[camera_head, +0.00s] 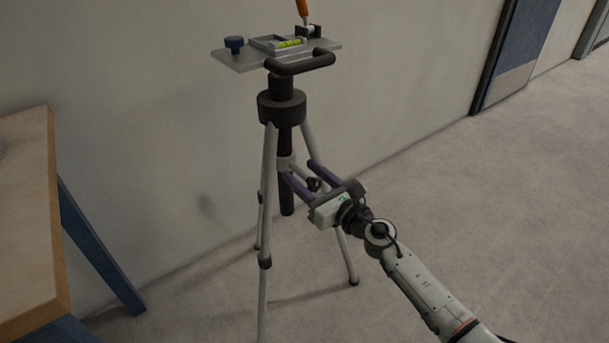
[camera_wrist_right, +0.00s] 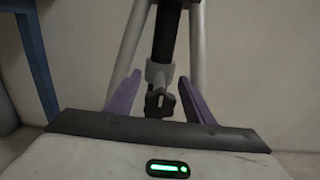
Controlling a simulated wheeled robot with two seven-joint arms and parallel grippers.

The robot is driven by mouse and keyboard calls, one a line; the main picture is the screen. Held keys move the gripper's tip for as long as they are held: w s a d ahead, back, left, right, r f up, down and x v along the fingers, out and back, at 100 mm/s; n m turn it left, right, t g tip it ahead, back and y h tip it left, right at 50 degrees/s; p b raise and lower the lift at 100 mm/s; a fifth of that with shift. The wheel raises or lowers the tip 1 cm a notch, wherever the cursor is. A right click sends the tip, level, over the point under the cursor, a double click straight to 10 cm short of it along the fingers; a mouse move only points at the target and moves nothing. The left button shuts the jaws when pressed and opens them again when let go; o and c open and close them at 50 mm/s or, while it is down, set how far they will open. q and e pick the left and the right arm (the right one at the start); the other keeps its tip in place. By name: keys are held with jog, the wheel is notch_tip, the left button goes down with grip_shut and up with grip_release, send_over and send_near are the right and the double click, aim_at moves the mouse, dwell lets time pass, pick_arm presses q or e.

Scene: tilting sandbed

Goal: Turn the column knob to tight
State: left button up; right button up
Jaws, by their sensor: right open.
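The tripod's dark column (camera_head: 286,198) runs down between the legs under the head plate. The column knob (camera_head: 314,184) is a small dark lobed knob on a grey collar (camera_head: 286,163). In the right wrist view the knob (camera_wrist_right: 158,102) sits below the grey collar (camera_wrist_right: 158,74). My right gripper (camera_head: 296,168) is open, its purple fingers reaching toward the column with the knob between them. The wrist view shows one finger on each side of the knob, with gaps. Whether the knob is tight cannot be told. My left gripper is out of view.
The tripod's grey legs (camera_head: 267,200) stand around the column. A plate (camera_head: 240,60) with a blue knob, a bubble level and an orange-handled tool is on top. A wooden table (camera_head: 52,210) is at the left, a wall behind. The floor at right is clear.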

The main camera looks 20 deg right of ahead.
jog(key=c, duration=1)
